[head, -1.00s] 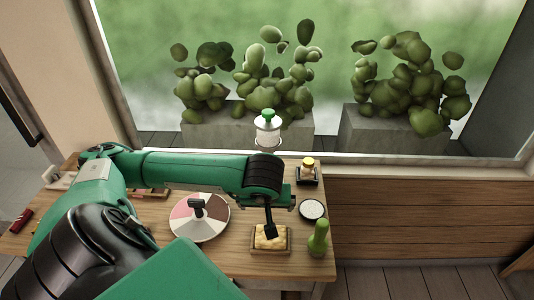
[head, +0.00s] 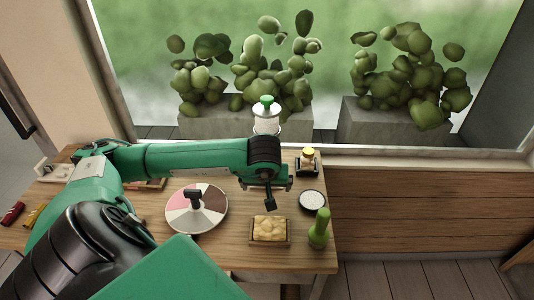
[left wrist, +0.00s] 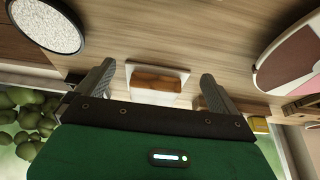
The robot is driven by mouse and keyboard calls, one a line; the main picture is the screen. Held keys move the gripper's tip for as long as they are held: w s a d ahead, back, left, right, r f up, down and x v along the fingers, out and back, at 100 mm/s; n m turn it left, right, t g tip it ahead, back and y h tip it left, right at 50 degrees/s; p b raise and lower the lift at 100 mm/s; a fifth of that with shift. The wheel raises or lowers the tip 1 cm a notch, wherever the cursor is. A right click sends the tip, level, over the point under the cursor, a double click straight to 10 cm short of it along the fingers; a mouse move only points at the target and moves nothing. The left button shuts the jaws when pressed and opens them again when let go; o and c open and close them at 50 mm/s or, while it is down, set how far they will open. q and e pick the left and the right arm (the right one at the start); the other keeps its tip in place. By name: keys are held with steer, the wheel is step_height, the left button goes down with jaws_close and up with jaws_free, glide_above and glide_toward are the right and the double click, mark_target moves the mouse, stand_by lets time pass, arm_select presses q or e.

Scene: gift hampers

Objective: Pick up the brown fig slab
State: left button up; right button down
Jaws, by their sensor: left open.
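A brown slab (left wrist: 156,82), which looks like the fig slab, lies on a small white board (left wrist: 158,98) in the left wrist view. It shows between the two fingers of my left gripper (left wrist: 157,76), apart from them and farther off. In the head view I cannot make out the slab; my left arm appears to cover that area. My left gripper (head: 270,203) is open and empty, hanging over the table behind the tray of pale food. My right gripper is not in view.
A pale food tray (head: 284,240) and green bottle (head: 319,230) stand near the table's front right. A pink and white disc (head: 178,225) is to the left.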

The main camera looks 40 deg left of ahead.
arm_select(q)
steer(key=w+a+p, duration=0.1)
steer(key=w+a, duration=0.2)
steer(key=w, duration=0.1)
steer(key=shift+a+r, duration=0.1)
steer(key=shift+a, duration=0.05)
steer(key=shift+f, duration=0.4)
steer(key=shift+w+a+f, duration=0.1)
steer(key=shift+a+f, duration=0.05)
steer(key=shift+f, duration=0.1)
steer(key=c, duration=1.1)
steer(key=shift+c, duration=0.2)
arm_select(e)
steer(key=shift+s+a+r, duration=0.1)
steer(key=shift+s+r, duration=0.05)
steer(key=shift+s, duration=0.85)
